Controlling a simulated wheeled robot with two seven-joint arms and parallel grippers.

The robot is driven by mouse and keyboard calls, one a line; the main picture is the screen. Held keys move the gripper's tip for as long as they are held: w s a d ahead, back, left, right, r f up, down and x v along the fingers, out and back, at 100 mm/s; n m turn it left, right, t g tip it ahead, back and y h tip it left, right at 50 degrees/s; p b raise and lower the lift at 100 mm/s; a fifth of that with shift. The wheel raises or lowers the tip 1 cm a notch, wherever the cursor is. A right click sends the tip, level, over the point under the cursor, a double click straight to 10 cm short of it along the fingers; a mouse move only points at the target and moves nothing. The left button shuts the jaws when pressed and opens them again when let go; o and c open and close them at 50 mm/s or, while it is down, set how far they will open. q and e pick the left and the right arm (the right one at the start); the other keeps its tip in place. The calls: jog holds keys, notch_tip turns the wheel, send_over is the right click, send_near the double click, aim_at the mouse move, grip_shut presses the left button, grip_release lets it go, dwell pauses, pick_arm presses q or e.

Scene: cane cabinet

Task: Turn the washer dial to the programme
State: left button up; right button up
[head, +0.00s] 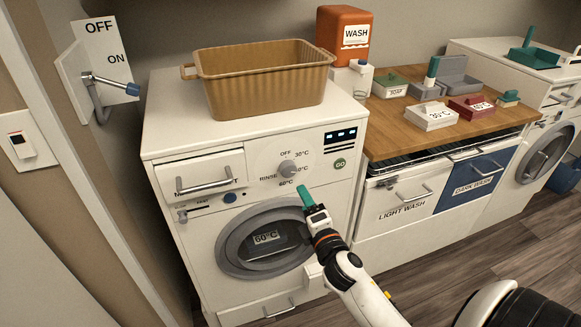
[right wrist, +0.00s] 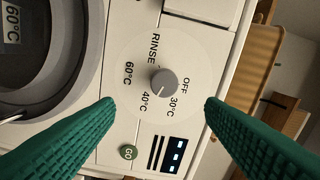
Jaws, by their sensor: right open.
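The washer (head: 228,120) stands at the left with its front facing me. Its grey round dial (head: 287,168) is on the front panel, ringed by OFF, 30°C, 40°C, 60°C and RINSE. The dial shows fully in the right wrist view (right wrist: 163,82), with a pale pointer mark towards the bottom, on the 30°C/40°C side; its exact setting is unclear. A card reading 60°C (head: 266,238) shows on the round door. My right gripper (head: 306,193) is open and empty, in front of the panel just below the dial. In the wrist view its green fingers (right wrist: 159,101) are apart, either side of the dial.
A green GO button (head: 340,163) and small display (head: 341,135) sit right of the dial. A drawer (head: 203,177) is left of it. A tan basket (head: 265,82) stands on the washer. A wooden counter (head: 399,140) with several small boxes is to the right.

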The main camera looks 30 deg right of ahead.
aim_at(290, 173)
pick_arm(q)
jog(key=r+p, duration=0.1)
jog(key=r, duration=0.1)
jog(key=r+p, duration=0.2)
jog(key=shift+w+r, duration=0.2)
jog(key=shift+r, duration=0.1)
pick_arm(e)
jog(key=w+d+n, duration=0.1)
jog(key=w+n, duration=0.3)
jog(key=w+d+n, duration=0.1)
jog(key=w+n, duration=0.6)
jog(key=shift+w+d+r+n, duration=0.25)
jog(key=shift+w+d+n, duration=0.05)
jog(key=shift+d, duration=0.1)
jog(key=c, duration=1)
